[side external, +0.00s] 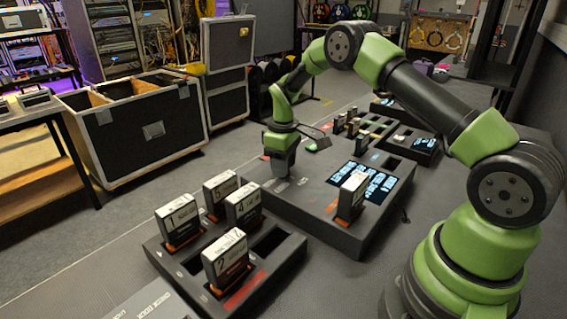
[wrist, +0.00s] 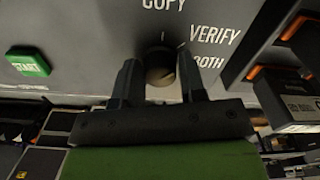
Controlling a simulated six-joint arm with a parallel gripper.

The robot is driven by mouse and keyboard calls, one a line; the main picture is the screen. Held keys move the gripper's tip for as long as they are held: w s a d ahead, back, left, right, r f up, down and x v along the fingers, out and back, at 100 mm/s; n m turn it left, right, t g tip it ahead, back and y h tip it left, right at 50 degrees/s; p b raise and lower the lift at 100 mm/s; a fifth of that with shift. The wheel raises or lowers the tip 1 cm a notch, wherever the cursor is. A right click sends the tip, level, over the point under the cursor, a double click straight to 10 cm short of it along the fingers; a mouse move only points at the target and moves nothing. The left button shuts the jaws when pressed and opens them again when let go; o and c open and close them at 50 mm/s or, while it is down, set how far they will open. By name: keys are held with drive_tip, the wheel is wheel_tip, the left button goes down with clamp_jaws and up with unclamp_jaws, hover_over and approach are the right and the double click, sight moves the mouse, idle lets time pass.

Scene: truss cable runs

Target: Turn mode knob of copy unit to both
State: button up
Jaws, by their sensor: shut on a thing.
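The copy unit (side external: 285,205) is a dark grey box on the table, in the middle of the side view. In the wrist view its panel (wrist: 100,25) carries the printed words COPY, VERIFY and BOTH around the mode knob (wrist: 160,68). The knob is round and dark, with a small light mark just above it. My gripper (wrist: 160,75) has one finger on each side of the knob and is shut on it. In the side view my gripper (side external: 281,172) points down onto the unit's panel. Which word the knob points to is not clear.
A green START button (wrist: 28,64) is left of the knob in the wrist view. A tray (side external: 285,262) with several upright labelled cartridges stands in front of the unit. One more cartridge (side external: 351,197) stands in the unit near its lit displays (side external: 372,180).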

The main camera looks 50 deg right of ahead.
drive_tip(key=m, duration=0.4)
drive_tip(key=shift+m, duration=1.7)
drive_tip(key=o, duration=0.9)
wheel_tip(320, 180, up, 10)
drive_tip(key=shift+f, duration=0.1)
